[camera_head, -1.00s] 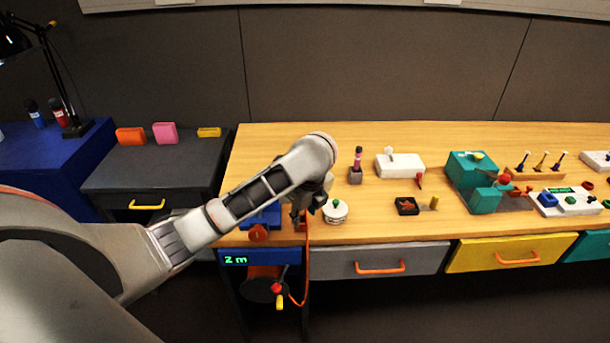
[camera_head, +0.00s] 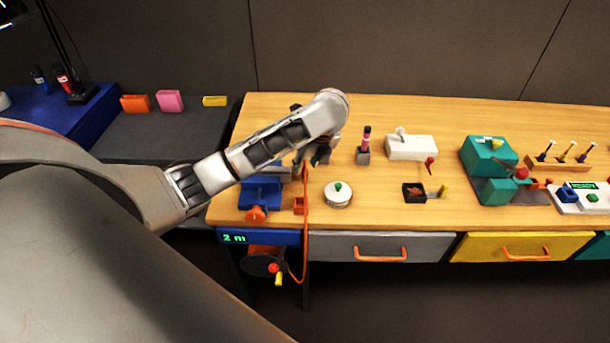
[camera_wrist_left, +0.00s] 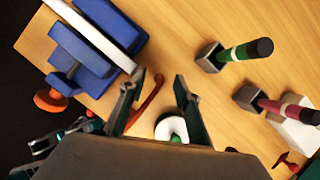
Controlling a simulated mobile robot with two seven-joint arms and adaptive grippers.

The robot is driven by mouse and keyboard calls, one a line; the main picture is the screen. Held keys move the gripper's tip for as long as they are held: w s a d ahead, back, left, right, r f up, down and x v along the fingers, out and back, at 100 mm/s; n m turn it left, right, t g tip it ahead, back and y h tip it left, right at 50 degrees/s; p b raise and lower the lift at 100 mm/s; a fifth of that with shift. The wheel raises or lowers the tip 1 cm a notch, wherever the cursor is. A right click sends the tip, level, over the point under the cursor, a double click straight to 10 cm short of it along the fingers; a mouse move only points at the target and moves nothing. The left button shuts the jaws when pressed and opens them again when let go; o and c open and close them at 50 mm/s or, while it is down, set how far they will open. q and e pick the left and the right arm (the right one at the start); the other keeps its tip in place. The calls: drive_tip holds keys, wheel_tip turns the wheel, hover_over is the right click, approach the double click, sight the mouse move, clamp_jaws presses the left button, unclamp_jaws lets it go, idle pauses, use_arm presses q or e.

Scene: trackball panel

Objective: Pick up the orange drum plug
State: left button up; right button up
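My left gripper (camera_wrist_left: 155,88) is open, with its two fingers apart above the table in the left wrist view. An orange cable (camera_wrist_left: 146,105) shows between the fingers, apart from both. In the head view the orange cable (camera_head: 305,220) rises from the dark drum (camera_head: 262,263) under the table edge and ends close to my left gripper. A small orange block (camera_head: 299,206) sits beside the cable near the table's front edge. I cannot clearly tell which orange piece is the drum plug; my arm partly hides this area. My right gripper is not in view.
A blue clamp-like device (camera_head: 262,190) with an orange knob (camera_head: 256,214) stands left of the cable. A white round pot (camera_head: 338,197) stands right of it. A green marker (camera_wrist_left: 245,50) and a pink marker (camera_wrist_left: 290,108) stand upright nearby.

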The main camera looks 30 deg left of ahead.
use_arm(q)
drive_tip(key=shift+x, duration=1.1)
drive_tip(key=shift+a, duration=0.1)
clamp_jaws()
